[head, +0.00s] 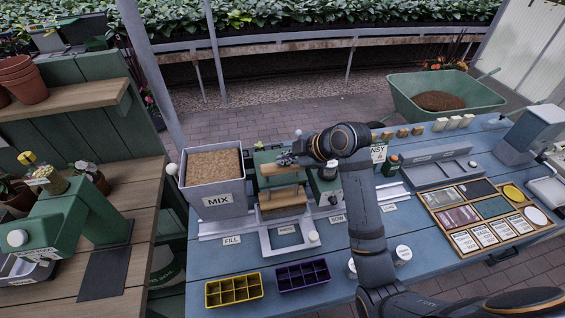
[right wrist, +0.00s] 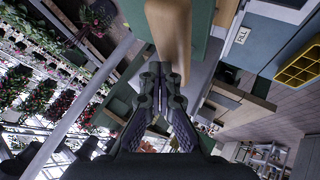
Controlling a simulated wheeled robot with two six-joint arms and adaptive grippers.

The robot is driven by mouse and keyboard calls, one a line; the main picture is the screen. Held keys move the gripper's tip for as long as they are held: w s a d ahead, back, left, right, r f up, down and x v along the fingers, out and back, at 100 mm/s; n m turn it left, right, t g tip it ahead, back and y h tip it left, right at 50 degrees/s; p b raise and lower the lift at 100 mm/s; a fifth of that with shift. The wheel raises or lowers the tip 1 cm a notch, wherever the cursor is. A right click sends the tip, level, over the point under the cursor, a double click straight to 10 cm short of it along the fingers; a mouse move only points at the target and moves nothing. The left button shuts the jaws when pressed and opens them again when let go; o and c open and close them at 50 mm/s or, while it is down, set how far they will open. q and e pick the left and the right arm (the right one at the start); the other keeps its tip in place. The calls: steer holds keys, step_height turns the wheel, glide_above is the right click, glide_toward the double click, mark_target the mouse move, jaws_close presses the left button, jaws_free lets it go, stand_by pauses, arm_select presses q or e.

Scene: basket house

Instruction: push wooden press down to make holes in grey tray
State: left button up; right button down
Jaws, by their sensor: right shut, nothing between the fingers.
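The wooden press stands right of the MIX bin in the head view, with a wooden handle bar (head: 270,169) above a wooden block (head: 283,196). My right gripper (head: 287,158) is shut and empty, at the upper side of the bar. In the right wrist view the bar (right wrist: 172,32) runs close to the shut fingertips (right wrist: 160,72); I cannot tell if they touch. A grey edge, likely the grey tray (head: 283,212), shows just under the block. The tray's inside is hidden, so holes cannot be seen. My left gripper is not in view.
The MIX bin (head: 213,190) stands left of the press. A white frame (head: 268,243) lies in front. A yellow tray (head: 233,290) and a purple tray (head: 302,275) sit near the front edge. A compartment tray (head: 478,220) is at right.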

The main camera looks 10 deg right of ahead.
steer(key=shift+f+b, duration=0.6)
steer(key=shift+f, duration=0.65)
stand_by(0.7)
steer(key=shift+r, duration=0.1)
steer(key=shift+r+p, duration=2.2)
steer(key=shift+p, duration=0.1)
steer(key=shift+r, duration=0.1)
step_height(320, 180, up, 5)
steer(key=p, duration=0.4)
steer(key=shift+p, duration=0.4)
